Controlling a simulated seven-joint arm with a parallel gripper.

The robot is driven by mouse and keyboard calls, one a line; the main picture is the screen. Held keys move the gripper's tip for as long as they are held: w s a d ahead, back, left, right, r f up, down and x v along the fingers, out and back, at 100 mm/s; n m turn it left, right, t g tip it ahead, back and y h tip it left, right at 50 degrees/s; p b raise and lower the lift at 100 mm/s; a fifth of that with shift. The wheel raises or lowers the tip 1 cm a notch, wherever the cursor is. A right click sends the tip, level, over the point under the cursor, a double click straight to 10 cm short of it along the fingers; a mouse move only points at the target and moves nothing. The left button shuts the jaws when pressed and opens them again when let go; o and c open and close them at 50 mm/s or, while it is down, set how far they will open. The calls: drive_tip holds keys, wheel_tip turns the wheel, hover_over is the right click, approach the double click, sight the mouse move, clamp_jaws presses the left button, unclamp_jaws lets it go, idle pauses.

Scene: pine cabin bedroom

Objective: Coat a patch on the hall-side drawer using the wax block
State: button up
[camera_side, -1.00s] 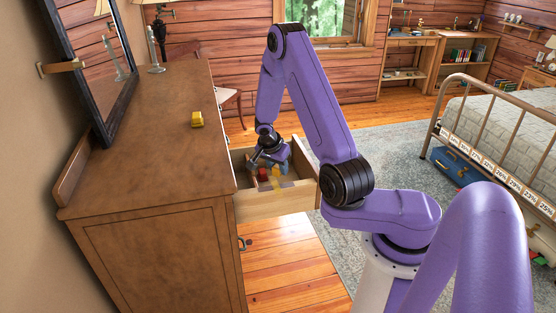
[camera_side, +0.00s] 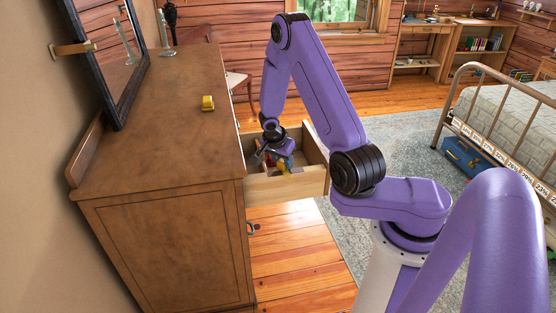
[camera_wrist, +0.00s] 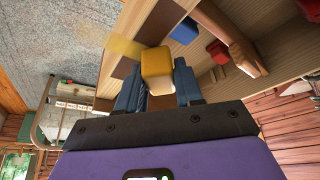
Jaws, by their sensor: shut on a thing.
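The open drawer (camera_side: 284,188) of the brown dresser is pulled out toward the middle of the side view. My gripper (camera_side: 281,163) reaches down into it. In the wrist view my gripper (camera_wrist: 158,88) is shut on the yellow wax block (camera_wrist: 156,66), with a blue-grey finger on each side. A translucent yellow patch (camera_wrist: 122,46) lies across the drawer wood right beside the block's far end. Whether the block touches the wood is hard to tell. In the side view the fingers and block are small and partly hidden by the drawer wall.
A blue block (camera_wrist: 184,31) and a red block (camera_wrist: 217,50) lie inside the drawer near a wooden piece (camera_wrist: 243,55). Another yellow object (camera_side: 208,103) sits on the dresser top (camera_side: 165,120). A mirror stands at its left. Floor and rug are clear beyond the drawer.

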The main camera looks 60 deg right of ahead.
sight(281, 175)
drive_tip(key=shift+s+d, duration=0.6)
drive_tip(key=shift+s+a, duration=0.4)
drive_tip(key=shift+s, duration=0.1)
drive_tip(key=shift+a, duration=0.2)
drive_tip(key=shift+w+a, duration=1.3)
drive_tip(key=shift+w, duration=0.15)
drive_tip(key=shift+s+a, duration=0.3)
drive_tip(key=shift+s, duration=0.15)
drive_tip(key=shift+s+a, duration=0.15)
drive_tip(key=shift+s, duration=0.15)
drive_tip(key=shift+s+d, duration=1.25)
drive_tip(key=shift+d, duration=0.1)
drive_tip(key=shift+s+a, duration=0.5)
drive_tip(key=shift+a, duration=0.05)
drive_tip(key=shift+w+a, duration=1.4)
drive_tip(key=shift+w, duration=0.05)
drive_tip(key=shift+s+a, duration=0.5)
drive_tip(key=shift+s, duration=0.1)
drive_tip(key=shift+s+d, duration=1.45)
drive_tip(key=shift+d, duration=0.05)
wheel_tip(281, 175, up, 8)
